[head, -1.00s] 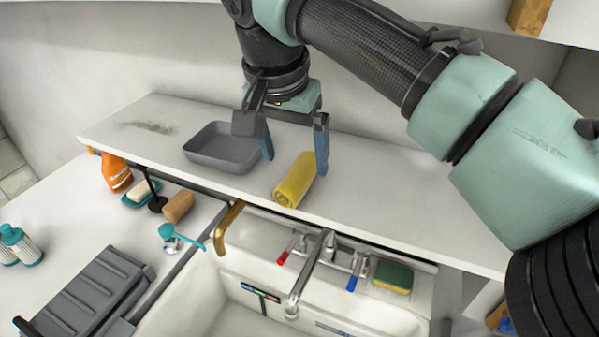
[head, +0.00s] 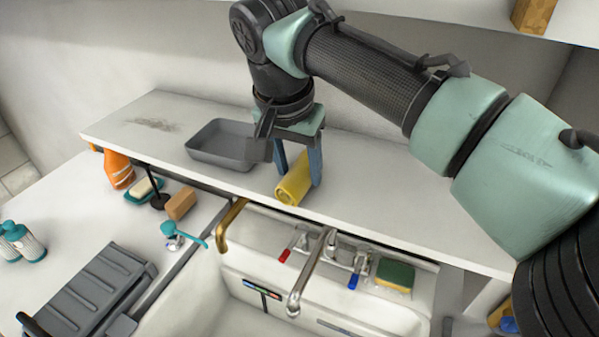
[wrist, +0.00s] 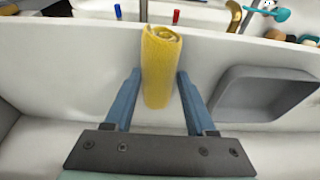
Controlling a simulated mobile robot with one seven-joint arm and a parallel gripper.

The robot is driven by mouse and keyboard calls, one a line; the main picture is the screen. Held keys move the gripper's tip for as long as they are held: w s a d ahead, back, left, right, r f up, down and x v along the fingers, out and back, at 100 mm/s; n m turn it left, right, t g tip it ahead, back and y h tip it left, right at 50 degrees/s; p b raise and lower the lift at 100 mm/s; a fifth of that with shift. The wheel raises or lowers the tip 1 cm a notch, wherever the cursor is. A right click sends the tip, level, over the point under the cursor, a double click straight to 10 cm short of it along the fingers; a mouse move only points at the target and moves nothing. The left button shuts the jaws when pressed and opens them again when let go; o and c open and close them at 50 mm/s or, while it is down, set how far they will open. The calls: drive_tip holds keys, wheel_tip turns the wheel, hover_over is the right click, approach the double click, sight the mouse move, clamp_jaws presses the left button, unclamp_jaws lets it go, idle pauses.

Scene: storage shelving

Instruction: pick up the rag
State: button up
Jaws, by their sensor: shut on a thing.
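The rag (head: 293,186) is a yellow rolled cloth on the white shelf above the sink. My gripper (head: 299,174) is lowered over it, with its blue fingers on either side of the roll. In the wrist view the rag (wrist: 161,62) lies lengthwise between the fingertips of my gripper (wrist: 158,82), its spiral end facing away from the wrist. The gripper is shut on the rag. The rag appears to be still resting on the shelf; the finger in front hides part of it in the head view.
A grey tray (head: 222,150) stands on the shelf just left of the gripper. The shelf (head: 400,212) is clear to the right. Below are the sink's brass-coloured pipe (head: 229,222), the faucet (head: 312,270) and a green-yellow sponge (head: 395,274). An orange bottle (head: 118,170) stands at left.

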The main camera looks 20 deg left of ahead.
sight(296, 168)
clamp_jaws()
drive_tip(key=shift+s+r, duration=0.1)
drive_tip(key=shift+s+r, duration=0.1)
drive_tip(key=shift+r, duration=0.1)
wheel_tip(296, 168, up, 6)
drive_tip(key=shift+a+r, duration=0.1)
drive_tip(key=shift+r, duration=0.05)
drive_tip(key=s+b, duration=0.2)
drive_tip(key=s, duration=1.7)
drive_tip(key=shift+s+a, duration=0.25)
drive_tip(key=shift+s, duration=0.05)
